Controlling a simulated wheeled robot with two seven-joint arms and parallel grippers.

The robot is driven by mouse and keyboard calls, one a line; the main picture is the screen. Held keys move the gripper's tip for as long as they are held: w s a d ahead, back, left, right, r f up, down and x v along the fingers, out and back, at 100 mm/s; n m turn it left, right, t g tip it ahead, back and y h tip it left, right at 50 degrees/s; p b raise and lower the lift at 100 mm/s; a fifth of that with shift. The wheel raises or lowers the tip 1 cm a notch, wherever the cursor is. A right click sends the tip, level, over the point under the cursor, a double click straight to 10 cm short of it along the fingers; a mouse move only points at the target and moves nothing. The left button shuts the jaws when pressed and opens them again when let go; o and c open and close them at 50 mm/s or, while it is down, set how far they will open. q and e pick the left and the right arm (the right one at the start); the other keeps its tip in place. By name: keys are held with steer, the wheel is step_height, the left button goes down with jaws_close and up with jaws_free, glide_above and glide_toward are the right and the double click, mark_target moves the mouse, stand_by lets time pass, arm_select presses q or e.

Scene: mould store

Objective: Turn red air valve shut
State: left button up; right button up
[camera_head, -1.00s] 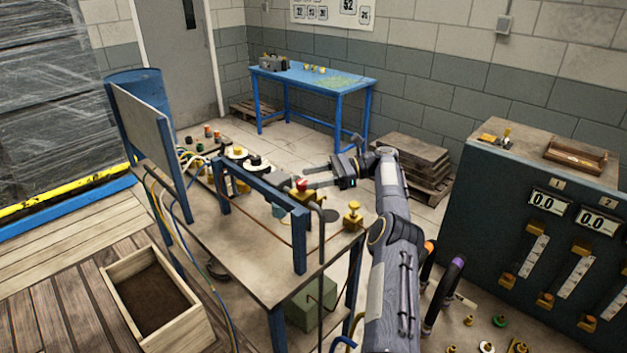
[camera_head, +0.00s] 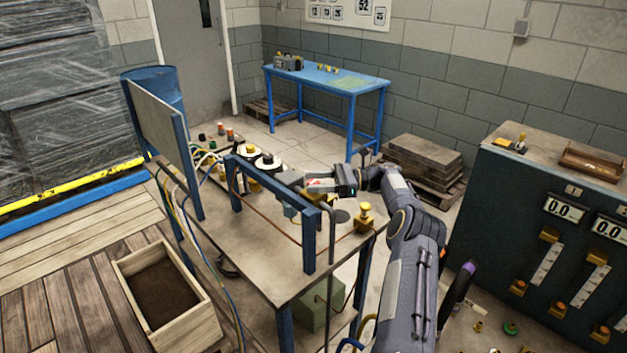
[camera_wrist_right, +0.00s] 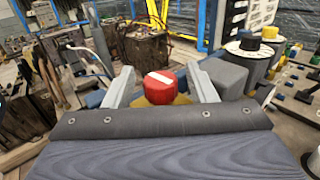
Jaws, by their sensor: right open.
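The red air valve is a round red knob (camera_wrist_right: 160,88) with a white bar across its top. It stands on a yellow body in the right wrist view, between the two pale fingers of my right gripper (camera_wrist_right: 160,72). The fingers are open, with a gap visible on each side of the knob. In the head view the red knob (camera_head: 315,184) is partly hidden by my right gripper (camera_head: 304,181), which reaches in from the right over the bench. The white bar's exact angle to the pipe cannot be told. My left gripper is not in view.
The valve bench (camera_head: 275,285) has a blue frame rail (camera_head: 268,199) close to the gripper. A yellow valve (camera_head: 364,217) stands near its right edge. Black and yellow knobs on white discs stand behind. A dark control cabinet (camera_head: 510,235) is at right, a wooden box (camera_head: 202,329) at lower left.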

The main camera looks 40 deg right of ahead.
steer(key=shift+w+a, duration=0.25)
steer(key=shift+a, duration=0.15)
steer(key=shift+c, duration=0.2)
steer(key=c, duration=0.9)
steer(key=shift+m+t+h, duration=0.6)
steer(key=shift+m+t, duration=0.2)
steer(key=shift+t, duration=0.1)
steer(key=o, duration=0.9)
steer(key=shift+o, duration=0.2)
